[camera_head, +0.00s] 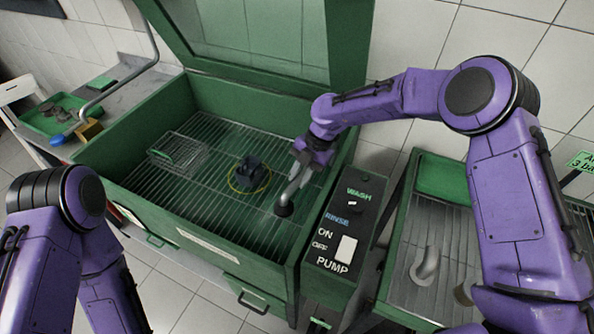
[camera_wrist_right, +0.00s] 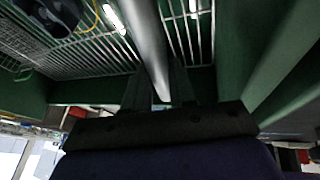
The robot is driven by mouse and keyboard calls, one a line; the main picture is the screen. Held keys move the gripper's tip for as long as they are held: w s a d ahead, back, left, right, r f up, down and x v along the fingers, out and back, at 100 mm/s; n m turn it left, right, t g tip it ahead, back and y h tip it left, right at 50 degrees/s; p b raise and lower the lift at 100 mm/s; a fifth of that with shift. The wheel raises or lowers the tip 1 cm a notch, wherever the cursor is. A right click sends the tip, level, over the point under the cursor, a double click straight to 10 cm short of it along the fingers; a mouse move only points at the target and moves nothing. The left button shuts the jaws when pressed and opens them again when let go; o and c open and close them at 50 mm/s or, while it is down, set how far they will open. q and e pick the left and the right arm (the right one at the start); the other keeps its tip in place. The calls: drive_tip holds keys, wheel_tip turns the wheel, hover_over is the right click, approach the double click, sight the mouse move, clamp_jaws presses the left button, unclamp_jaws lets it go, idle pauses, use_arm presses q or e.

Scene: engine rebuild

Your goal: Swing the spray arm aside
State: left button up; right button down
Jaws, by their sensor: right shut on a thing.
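A grey bent pipe with a blue end (camera_head: 98,100), which looks like the spray arm, reaches from behind the green washer out over the counter at the left. It lies clear of the washer's grate. My right gripper (camera_head: 299,172) is over the right side of the washer, shut on a grey tube (camera_head: 290,195) with a dark round end. The tube also runs between the fingers (camera_wrist_right: 155,85) in the right wrist view (camera_wrist_right: 150,50). My left arm is at the lower left; its gripper is out of view.
The washer's green rim (camera_head: 130,200) surrounds the grate, where a wire basket (camera_head: 180,152) and a dark block (camera_head: 249,174) inside a yellow ring stand. Its lid is raised at the back. A control panel (camera_head: 343,232) is at the right.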

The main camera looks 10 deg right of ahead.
drive_tip(key=shift+w+d+r, duration=0.1)
drive_tip(key=shift+d+r, duration=0.2)
drive_tip(key=shift+r, duration=0.1)
drive_tip(key=c, duration=0.9)
unclamp_jaws()
drive_tip(key=shift+s+f, duration=0.1)
drive_tip(key=shift+s, duration=0.15)
drive_tip(key=shift+f, duration=0.1)
drive_tip(key=b+v, duration=0.2)
drive_tip(key=v, duration=0.8)
drive_tip(key=shift+w+d+r, duration=0.1)
drive_tip(key=shift+r, duration=0.15)
drive_tip(key=shift+f, duration=0.1)
